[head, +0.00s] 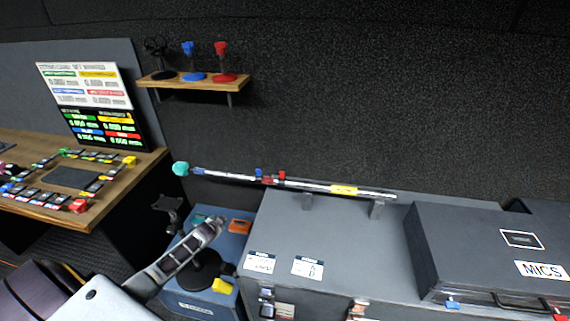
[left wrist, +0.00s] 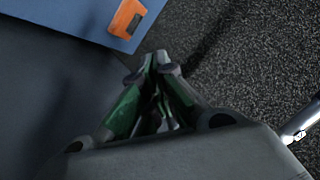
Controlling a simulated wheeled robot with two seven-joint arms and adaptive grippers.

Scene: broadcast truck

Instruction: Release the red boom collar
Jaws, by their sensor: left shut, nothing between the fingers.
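The boom pole (head: 315,186) lies across two grey supports on a grey case in the head view, its teal tip (head: 180,168) reaching left past the case. A red collar (head: 281,176) sits on the pole, with another small red part just left of it and a blue collar (head: 258,173) further left. Whether the red collar's lever is open is too small to tell. My left gripper (head: 216,224) is shut and empty, below and left of the collars and apart from the pole. Its closed fingers (left wrist: 158,62) show in the left wrist view. My right gripper is not in view.
A blue cabinet (head: 222,302) under my left gripper carries an orange device (head: 240,227) and a black round-based stand (head: 200,270). A closed MICS case (head: 470,255) stands at right. A wooden shelf (head: 195,84) and desk (head: 115,196) are at left.

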